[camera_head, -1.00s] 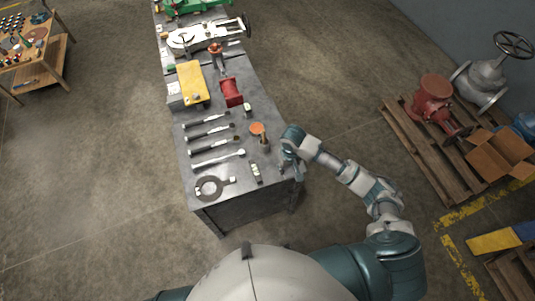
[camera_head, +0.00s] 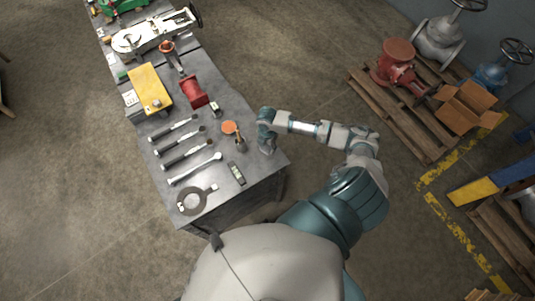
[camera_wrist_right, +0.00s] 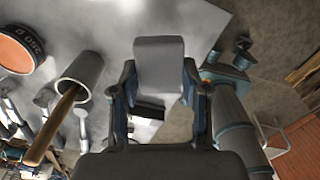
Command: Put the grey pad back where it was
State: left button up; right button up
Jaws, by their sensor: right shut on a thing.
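The grey pad (camera_wrist_right: 159,58) is a flat block between the two fingers of my right gripper (camera_wrist_right: 159,82) in the right wrist view. The fingers are shut on its sides. In the head view my right gripper (camera_head: 266,147) is over the right edge of the grey bench (camera_head: 262,181), right of the orange-topped tin (camera_head: 229,127). The pad cannot be made out there. Whether it touches the bench I cannot tell. My left gripper is not in view.
A cup with a wooden-handled tool (camera_wrist_right: 82,70) stands close left of the gripper in the wrist view. Several wrenches (camera_head: 183,151), a ring tool (camera_head: 191,200) and a dark device (camera_head: 237,173) lie on the bench. A pallet (camera_head: 390,116) with valves stands at right.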

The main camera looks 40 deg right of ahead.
aim_at(267, 157)
notch_tip(267, 157, down, 3)
jog(key=shift+s+a+r, duration=0.1)
jog(key=shift+a, duration=0.05)
jog(key=shift+f, duration=0.45)
notch_tip(267, 157, down, 3)
jog(key=shift+a+f, duration=0.1)
jog(key=shift+f, duration=0.05)
pick_arm(q)
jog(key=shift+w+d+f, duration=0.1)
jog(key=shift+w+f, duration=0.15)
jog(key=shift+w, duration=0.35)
jog(key=shift+b, duration=0.3)
pick_arm(e)
jog(key=shift+f, duration=0.1)
jog(key=o, duration=1)
pick_arm(q)
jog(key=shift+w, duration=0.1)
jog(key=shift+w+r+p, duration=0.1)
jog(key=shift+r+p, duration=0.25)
jog(key=shift+p, duration=0.05)
pick_arm(e)
notch_tip(267, 157, up, 12)
jog(key=shift+r, duration=0.1)
